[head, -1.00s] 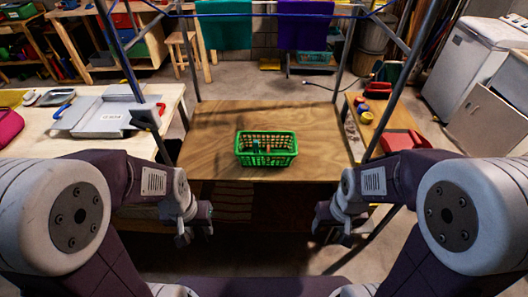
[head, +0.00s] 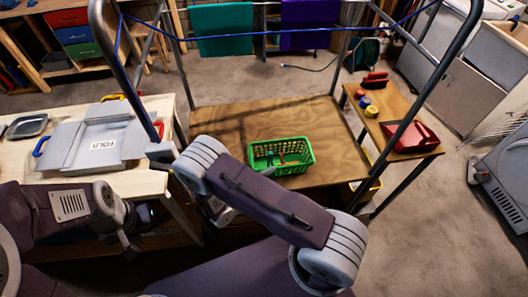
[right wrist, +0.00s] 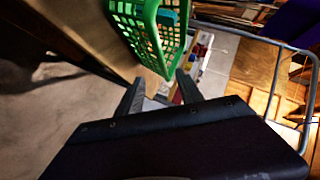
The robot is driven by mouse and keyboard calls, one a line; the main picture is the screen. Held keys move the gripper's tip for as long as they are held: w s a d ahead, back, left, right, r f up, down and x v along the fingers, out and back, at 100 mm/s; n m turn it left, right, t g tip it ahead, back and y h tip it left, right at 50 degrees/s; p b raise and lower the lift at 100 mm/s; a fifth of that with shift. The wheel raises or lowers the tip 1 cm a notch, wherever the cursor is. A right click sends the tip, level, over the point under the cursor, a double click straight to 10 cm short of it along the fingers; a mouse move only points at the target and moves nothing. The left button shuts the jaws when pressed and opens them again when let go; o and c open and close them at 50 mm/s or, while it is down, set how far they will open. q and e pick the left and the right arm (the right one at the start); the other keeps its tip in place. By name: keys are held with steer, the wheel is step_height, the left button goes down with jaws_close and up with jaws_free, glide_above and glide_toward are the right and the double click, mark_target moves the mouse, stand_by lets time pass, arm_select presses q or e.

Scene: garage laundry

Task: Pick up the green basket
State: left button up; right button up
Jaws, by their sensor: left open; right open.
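The green basket (head: 293,168) is a slatted plastic basket standing upright on a wooden board near its front edge. It holds a few small items. In the right wrist view the basket (right wrist: 146,32) is at the top, just beyond the fingertips. My right gripper (right wrist: 159,79) is open and empty there, apart from the basket as far as I can see. In the head view my right forearm crosses in front of the basket's left side, and the right gripper is not clearly visible. My left gripper (head: 131,241) is low at the left, away from the basket.
Metal frame posts rise around the wooden board (head: 225,118). The board behind the basket is clear.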

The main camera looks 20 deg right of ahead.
mark_target(287, 167)
steer(key=p+x, duration=0.1)
steer(key=x, duration=0.7)
steer(key=shift+d+p, duration=0.3)
steer(key=shift+p, duration=0.1)
steer(key=shift+w+d+f, duration=0.15)
steer(key=shift+w, duration=0.05)
steer(key=shift+s, duration=0.15)
steer(key=c, duration=0.4)
jaws_close()
arm_select(q)
steer(key=shift+s+d+r, duration=0.1)
steer(key=shift+d+r, duration=0.05)
steer(key=shift+r, duration=0.4)
steer(key=shift+s+d+r, duration=0.1)
steer(key=shift+d+r, duration=0.05)
steer(key=shift+r, duration=0.4)
